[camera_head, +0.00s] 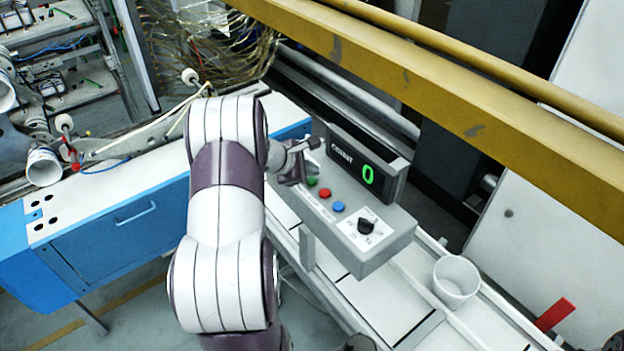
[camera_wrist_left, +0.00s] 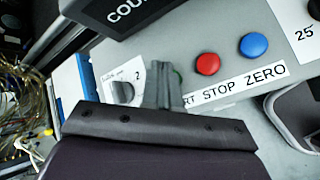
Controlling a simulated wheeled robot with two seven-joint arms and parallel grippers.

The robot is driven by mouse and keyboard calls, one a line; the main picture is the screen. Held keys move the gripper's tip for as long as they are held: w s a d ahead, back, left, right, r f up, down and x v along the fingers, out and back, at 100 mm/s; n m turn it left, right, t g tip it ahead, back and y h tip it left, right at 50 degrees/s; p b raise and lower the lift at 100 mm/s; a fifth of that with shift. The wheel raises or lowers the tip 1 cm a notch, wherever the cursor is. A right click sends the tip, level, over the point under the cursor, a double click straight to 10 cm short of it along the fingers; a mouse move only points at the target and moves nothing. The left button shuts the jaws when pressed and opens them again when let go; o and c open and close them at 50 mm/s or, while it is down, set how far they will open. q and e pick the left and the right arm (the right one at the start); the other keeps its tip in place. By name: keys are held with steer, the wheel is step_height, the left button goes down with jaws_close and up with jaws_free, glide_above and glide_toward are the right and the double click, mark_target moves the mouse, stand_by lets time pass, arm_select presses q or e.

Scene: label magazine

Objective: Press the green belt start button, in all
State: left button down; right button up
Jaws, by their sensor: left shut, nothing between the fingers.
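The green start button (camera_head: 312,181) is on the grey control box (camera_head: 375,255) in the head view, left of the red button (camera_head: 325,193) and blue button (camera_head: 338,207). My left gripper (camera_head: 298,170) is shut and empty, over the left end of the box, close beside the green button. In the left wrist view, the shut fingers (camera_wrist_left: 163,86) hide most of the green button (camera_wrist_left: 178,76); only a sliver shows at their right side. I cannot tell whether they touch it. My right gripper is not in view.
The count display (camera_head: 365,171) reads 0 and stands behind the buttons. A black knob (camera_head: 366,226) is at the box's right end. A yellow beam (camera_head: 430,80) crosses above. A white cup (camera_head: 456,279) stands to the right.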

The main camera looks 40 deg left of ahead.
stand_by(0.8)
arm_select(q)
steer(key=shift+f+b, duration=0.45)
steer(key=shift+b, duration=0.15)
